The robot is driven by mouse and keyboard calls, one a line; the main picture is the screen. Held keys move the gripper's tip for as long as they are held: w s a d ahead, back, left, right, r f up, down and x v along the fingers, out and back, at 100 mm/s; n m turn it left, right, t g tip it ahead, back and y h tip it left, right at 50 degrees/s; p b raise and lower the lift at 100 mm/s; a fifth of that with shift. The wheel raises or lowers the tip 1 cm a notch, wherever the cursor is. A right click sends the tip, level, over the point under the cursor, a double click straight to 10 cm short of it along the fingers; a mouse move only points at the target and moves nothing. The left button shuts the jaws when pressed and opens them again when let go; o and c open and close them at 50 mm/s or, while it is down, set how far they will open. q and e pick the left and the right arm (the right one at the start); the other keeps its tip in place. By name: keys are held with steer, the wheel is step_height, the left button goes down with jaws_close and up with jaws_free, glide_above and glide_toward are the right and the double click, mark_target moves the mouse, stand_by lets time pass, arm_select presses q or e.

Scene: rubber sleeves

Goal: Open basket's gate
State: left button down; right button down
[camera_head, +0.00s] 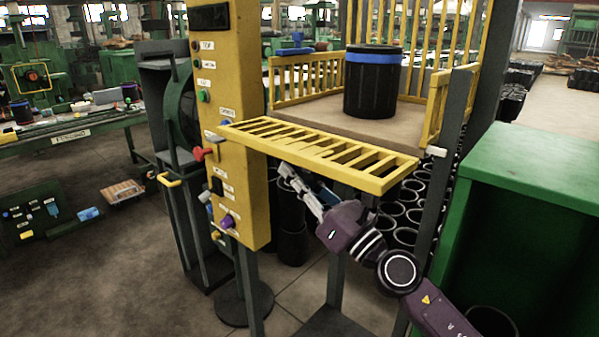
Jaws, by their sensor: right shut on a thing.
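The basket's gate (372,183), a yellow barred panel, is swung outward and lies about level in front of the basket opening. The basket (300,99) has yellow barred sides and a tan floor. A black container with a blue band (372,92) stands upright inside. My left gripper is not in view.
A yellow control column (239,61) with buttons and knobs stands left of the gate. A green cabinet (535,165) is close on the right. Several black rubber sleeves (402,212) stand below the basket. Open floor lies at the lower left.

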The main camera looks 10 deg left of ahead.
steer(key=shift+w+d, duration=0.1)
steer(key=c, duration=2)
jaws_free()
steer(key=shift+o, duration=0.2)
steer(key=v, duration=1.2)
